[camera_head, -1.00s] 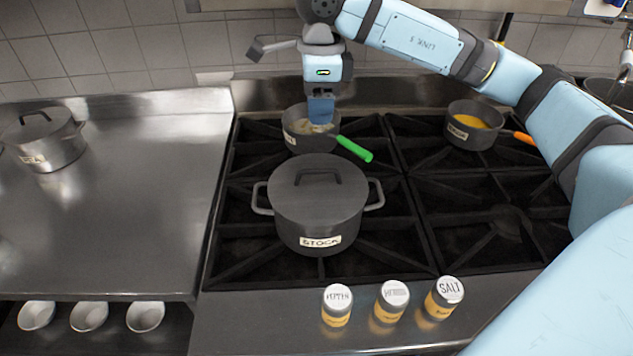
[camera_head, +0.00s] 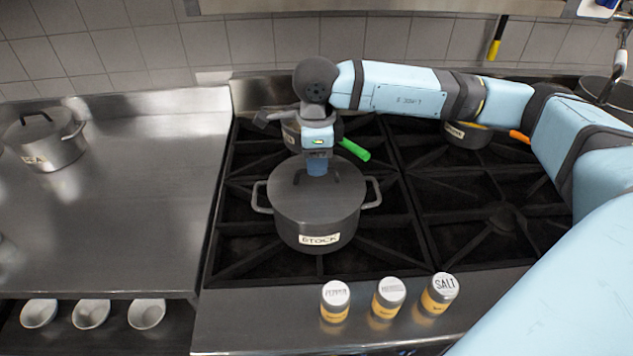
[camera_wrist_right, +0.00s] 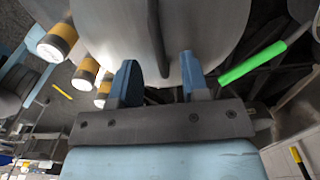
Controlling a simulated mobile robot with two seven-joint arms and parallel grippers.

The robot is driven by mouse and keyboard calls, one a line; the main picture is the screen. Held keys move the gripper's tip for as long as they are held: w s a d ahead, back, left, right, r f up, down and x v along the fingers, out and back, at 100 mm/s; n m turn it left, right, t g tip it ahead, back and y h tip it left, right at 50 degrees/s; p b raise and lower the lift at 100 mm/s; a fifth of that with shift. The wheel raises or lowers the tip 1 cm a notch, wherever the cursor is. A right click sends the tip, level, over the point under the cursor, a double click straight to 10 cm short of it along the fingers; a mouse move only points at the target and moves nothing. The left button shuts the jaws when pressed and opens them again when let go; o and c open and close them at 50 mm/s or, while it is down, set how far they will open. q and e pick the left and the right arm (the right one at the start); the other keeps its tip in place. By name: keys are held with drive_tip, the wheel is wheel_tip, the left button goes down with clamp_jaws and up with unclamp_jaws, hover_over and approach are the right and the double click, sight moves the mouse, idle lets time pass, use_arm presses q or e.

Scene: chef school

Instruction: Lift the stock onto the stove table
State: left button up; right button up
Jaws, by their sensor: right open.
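The stock pot (camera_head: 318,218) is a dark grey lidded pot with a STOCK label and two side handles. It stands on the front left part of the stove (camera_head: 250,247). My right gripper (camera_head: 317,172) hangs over the far part of its lid. In the right wrist view, the two blue fingertips (camera_wrist_right: 157,75) are apart. The dark lid handle (camera_wrist_right: 156,40) shows beyond and between them, and nothing is gripped. From the head view I cannot tell whether the fingers touch the lid. My left gripper is not in view.
A pan with a green handle (camera_head: 353,150) sits behind the stock pot, partly hidden by my gripper. A pan with an orange handle (camera_head: 519,136) is at the back right. Several jars, including salt (camera_head: 440,293), line the front ledge. A steel pot (camera_head: 47,145) stands on the left counter (camera_head: 130,215).

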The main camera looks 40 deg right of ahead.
drive_tip(key=shift+f, duration=0.9)
drive_tip(key=shift+c, duration=0.4)
clamp_jaws()
drive_tip(key=shift+r, duration=0.1)
